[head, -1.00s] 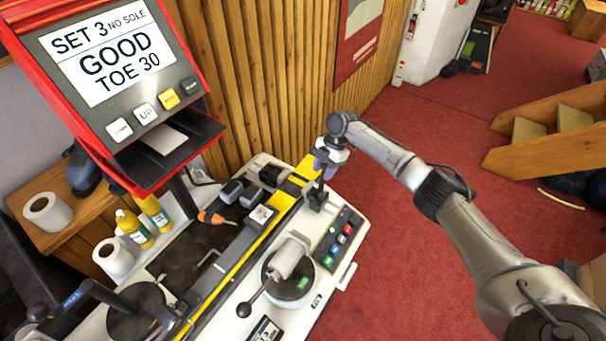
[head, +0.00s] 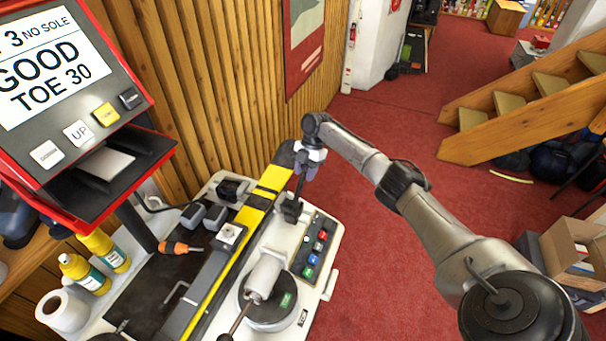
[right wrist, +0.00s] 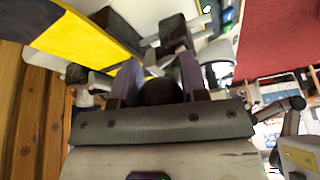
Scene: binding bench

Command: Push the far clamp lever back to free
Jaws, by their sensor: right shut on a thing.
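The far clamp lever (head: 298,188) is a dark rod that rises from a black block at the far end of the bench. It looks close to upright, with a slight lean. My right gripper (head: 309,165) is at the top of the lever. In the right wrist view its two purple fingers (right wrist: 158,80) are shut around a dark round knob (right wrist: 160,93). The fingers partly hide the knob.
A yellow and dark ski-like bar (head: 243,218) runs along the bench beside the lever. A button panel (head: 316,248) and a round dial with a grey handle (head: 264,274) are nearer. A red-framed display (head: 60,90) stands left. Red floor right of the bench is open.

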